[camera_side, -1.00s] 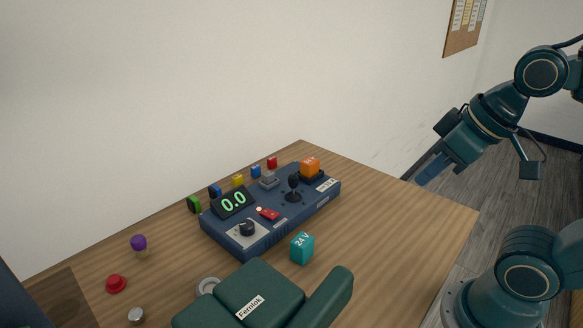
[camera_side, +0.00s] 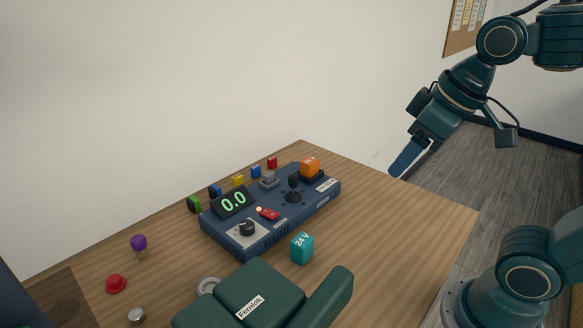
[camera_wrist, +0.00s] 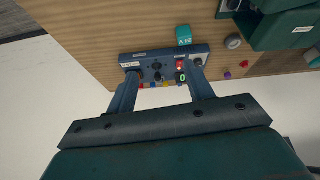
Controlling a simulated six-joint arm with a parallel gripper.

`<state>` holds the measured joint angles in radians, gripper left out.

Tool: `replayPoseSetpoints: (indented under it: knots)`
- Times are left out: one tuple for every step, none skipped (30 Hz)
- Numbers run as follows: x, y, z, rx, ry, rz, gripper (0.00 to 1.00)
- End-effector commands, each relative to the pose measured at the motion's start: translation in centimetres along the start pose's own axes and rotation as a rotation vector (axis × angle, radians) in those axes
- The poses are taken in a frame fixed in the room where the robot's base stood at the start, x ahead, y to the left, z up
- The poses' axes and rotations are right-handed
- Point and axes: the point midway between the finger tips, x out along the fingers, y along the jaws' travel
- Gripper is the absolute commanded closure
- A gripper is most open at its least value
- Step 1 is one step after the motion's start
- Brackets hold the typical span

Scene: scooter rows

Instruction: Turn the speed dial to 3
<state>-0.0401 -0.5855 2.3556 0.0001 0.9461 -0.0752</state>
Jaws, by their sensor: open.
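The speed dial (camera_side: 247,228) is a black knob on a pale plate at the front left of the blue control box (camera_side: 281,223). The dial (camera_wrist: 197,62) shows near the right finger in that view. Its pointer setting is too small to read.
A teal 24 V block (camera_side: 302,248) stands in front of the box. Small coloured blocks stand behind the box. The right of the table (camera_side: 400,225) is clear.

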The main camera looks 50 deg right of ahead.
Motion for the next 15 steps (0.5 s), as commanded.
replayPoseSetpoints:
  knots:
    - [0.1,-0.2,-1.1,-0.026,-0.019,-0.006,0.48]
    - [0.2,-0.3,-1.7,-0.041,-0.028,-0.009,0.48]
    - [0.3,-0.4,-2.6,-0.062,-0.039,-0.013,0.48]
    - [0.3,-0.5,-3.2,-0.078,-0.048,-0.017,0.48]
    - [0.5,-0.6,-3.8,-0.095,-0.058,-0.020,0.48]
    - [0.7,-0.8,-4.7,-0.115,-0.070,-0.025,0.48]
    - [0.8,-0.9,-5.3,-0.131,-0.078,-0.028,0.48]
    - [1.0,-1.0,-5.9,-0.147,-0.087,-0.031,0.48]
    - [1.2,-1.2,-6.7,-0.168,-0.100,-0.036,0.48]
    - [1.4,-1.4,-7.3,-0.184,-0.108,-0.040,0.48]
    - [1.6,-1.6,-7.9,-0.201,-0.117,-0.043,0.48]
    - [2.0,-1.8,-8.7,-0.221,-0.128,-0.048,0.48]
    - [2.2,-2.0,-9.3,-0.237,-0.138,-0.052,0.48]
    - [2.5,-2.2,-9.9,-0.253,-0.146,-0.055,0.48]
    - [2.9,-2.4,-10.6,-0.274,-0.157,-0.060,0.48]
